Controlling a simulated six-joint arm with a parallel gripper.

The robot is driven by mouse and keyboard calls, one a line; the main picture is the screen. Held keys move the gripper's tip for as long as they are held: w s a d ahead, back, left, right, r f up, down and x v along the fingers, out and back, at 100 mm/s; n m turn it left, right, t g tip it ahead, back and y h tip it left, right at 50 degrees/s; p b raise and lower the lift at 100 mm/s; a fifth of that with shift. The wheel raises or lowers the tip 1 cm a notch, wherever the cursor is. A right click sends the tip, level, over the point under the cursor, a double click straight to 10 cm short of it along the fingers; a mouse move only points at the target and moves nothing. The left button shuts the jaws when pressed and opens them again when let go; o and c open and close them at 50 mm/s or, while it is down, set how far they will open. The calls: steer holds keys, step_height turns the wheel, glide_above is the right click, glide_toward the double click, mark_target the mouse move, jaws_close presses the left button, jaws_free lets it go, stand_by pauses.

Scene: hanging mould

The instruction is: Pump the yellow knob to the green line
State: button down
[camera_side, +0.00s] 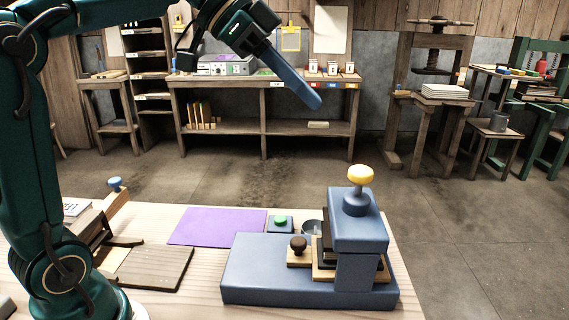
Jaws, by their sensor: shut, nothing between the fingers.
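The yellow knob (361,174) sits on top of a short blue post on the head of a blue press (358,226). The press stands on a long blue base (262,272) near the front right of the wooden table. I cannot make out a green line on the press in this view. My gripper (313,101) is shut and empty, with its blue fingers pointing down and right. It is above and to the left of the yellow knob, clearly apart from it.
A small wooden piece with a dark brown knob (298,244) sits at the press's left side. A green button (281,220) on a dark box and a purple sheet (217,226) lie behind the base. A slatted wooden board (146,268) lies left. The air around the yellow knob is clear.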

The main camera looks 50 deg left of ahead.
step_height(320, 180, up, 3)
steer(key=shift+w+f, duration=0.1)
steer(key=shift+f, duration=0.1)
steer(key=shift+d+f, duration=0.1)
stand_by(0.4)
glide_above(360, 175)
steer(key=a, duration=0.2)
step_height(360, 175, down, 8)
steer(key=shift+w+f, duration=0.1)
steer(key=shift+w, duration=0.05)
steer(key=shift+f, duration=1.35)
